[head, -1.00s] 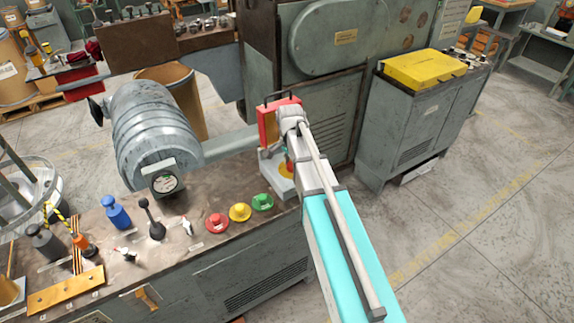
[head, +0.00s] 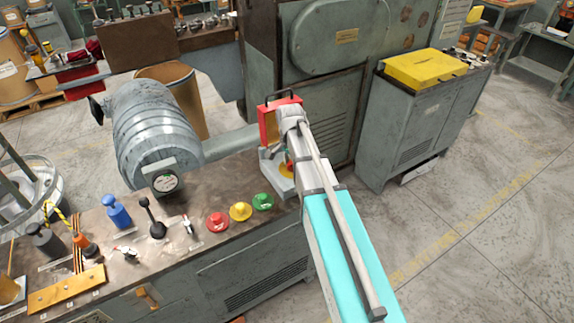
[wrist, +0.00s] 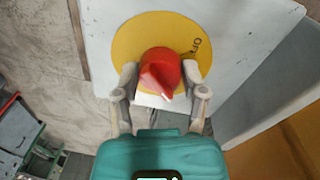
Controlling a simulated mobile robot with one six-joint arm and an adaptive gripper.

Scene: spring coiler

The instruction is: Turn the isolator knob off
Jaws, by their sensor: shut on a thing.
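The isolator knob (wrist: 160,72) is red with a pointed grip and sits on a round yellow plate (wrist: 128,45) on a pale grey box (wrist: 235,45). Dark lettering shows on the plate to the right of the knob. My gripper (wrist: 160,80) is shut on the knob, one finger on each side of it, in the wrist view. In the head view the grey isolator box (head: 274,177) stands at the right end of the bench, and my arm hides most of the knob and plate.
A red box-like frame (head: 268,122) stands just behind the isolator. Red (head: 217,222), yellow (head: 240,211) and green (head: 262,202) buttons lie to its left on the bench, with several levers farther left. A grey cabinet (head: 395,130) stands to the right. The floor at right is clear.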

